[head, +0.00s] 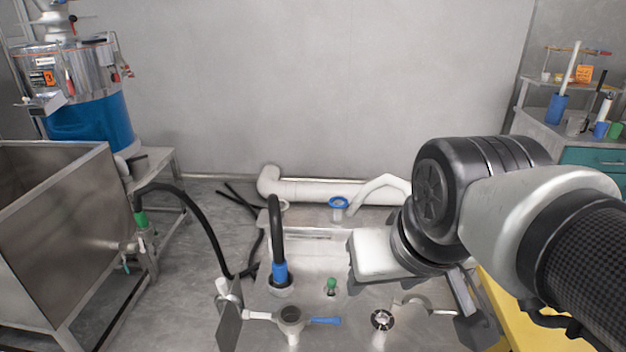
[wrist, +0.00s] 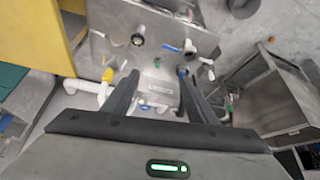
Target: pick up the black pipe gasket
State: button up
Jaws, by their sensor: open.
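A small dark ring sits at the top of a short upright pipe end (head: 381,320) at the front of the metal machine. It may be the black pipe gasket, but it is too small to be sure. The same pipe end (wrist: 137,40) seems to show in the wrist view, up and left of the space between my fingers. My gripper (wrist: 158,92) is open and empty, its two dark fingers spread apart above the machine. In the head view my arm reaches in from the right, and its wrist hides part of the machine's right side.
The metal machine top (head: 315,265) carries a black hose with a blue collar (head: 280,272), a green knob (head: 331,285) and a blue-handled valve (head: 322,321). A steel bin (head: 60,235) stands left. A yellow surface (head: 505,300) lies right. White pipes (head: 325,192) run behind.

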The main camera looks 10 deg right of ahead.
jog(key=shift+o, duration=1)
jog(key=shift+w+d+r, duration=0.1)
jog(key=shift+w+d, duration=0.05)
jog(key=shift+w, duration=0.2)
jog(key=m+g+p, duration=0.2)
jog(key=g+p, duration=0.2)
jog(key=g, duration=0.2)
send_over(383, 315)
notch_tip(383, 315, down, 12)
jog(key=f+b, duration=0.2)
jog(key=f, duration=1)
jog(key=shift+d+f+b, duration=0.15)
jog(key=shift+d+b, duration=0.05)
jog(key=shift+b, duration=0.15)
jog(key=shift+a+f+b, duration=0.15)
jog(key=shift+f+b, duration=0.3)
jog(key=shift+f, duration=1.05)
jog(key=shift+a+f+b, duration=0.1)
jog(key=shift+f+b, duration=0.3)
jog(key=shift+f, duration=1.05)
jog(key=shift+f, duration=0.25)
jog(key=c, duration=1.1)
